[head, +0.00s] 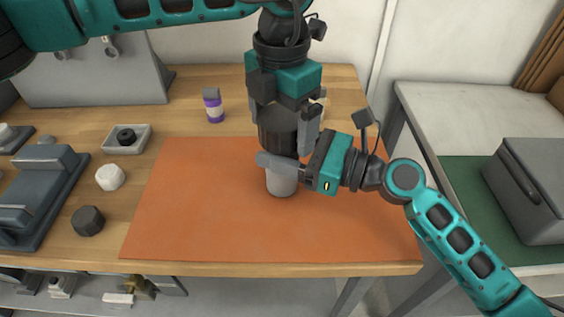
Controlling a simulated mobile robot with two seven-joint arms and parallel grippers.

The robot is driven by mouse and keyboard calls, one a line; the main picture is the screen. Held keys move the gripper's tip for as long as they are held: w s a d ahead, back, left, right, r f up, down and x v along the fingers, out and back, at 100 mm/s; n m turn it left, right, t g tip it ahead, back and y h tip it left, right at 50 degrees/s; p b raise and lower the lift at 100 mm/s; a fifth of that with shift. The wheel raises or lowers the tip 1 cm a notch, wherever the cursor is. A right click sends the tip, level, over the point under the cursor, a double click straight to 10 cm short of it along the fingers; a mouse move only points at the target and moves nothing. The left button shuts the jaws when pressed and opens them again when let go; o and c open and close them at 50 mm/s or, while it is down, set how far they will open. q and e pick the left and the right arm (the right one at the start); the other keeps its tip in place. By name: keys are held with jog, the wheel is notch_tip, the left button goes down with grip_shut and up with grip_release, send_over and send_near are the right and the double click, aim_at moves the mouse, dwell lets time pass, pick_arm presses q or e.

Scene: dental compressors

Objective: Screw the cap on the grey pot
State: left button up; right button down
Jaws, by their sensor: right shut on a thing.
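The grey pot (282,184) stands upright on the orange mat, its upper part hidden behind my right gripper. My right gripper (277,164) reaches in from the right and is shut on the pot. A wide dark cap-like cylinder (276,131) sits directly above the pot, in line with it. Whether it touches the rim is hidden. My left gripper (287,122) points down from above with its fingers apart on either side of the dark cylinder. I cannot tell whether they press on it.
The orange mat (190,215) is mostly clear. To its left are a dark nut-like piece (88,221), a white piece (110,177) and a small tray (112,140) with a black ring. A purple-labelled bottle (213,106) stands behind the mat. A grey case (530,190) is at right.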

pick_arm(q)
jog(key=shift+o, duration=0.2)
notch_tip(320, 180, up, 12)
dwell(0.5)
pick_arm(e)
jog(key=shift+c, duration=0.7)
grip_release()
pick_arm(q)
jog(key=shift+f+b, duration=0.7)
pick_arm(e)
jog(key=v, duration=1.3)
jog(key=shift+w, duration=0.1)
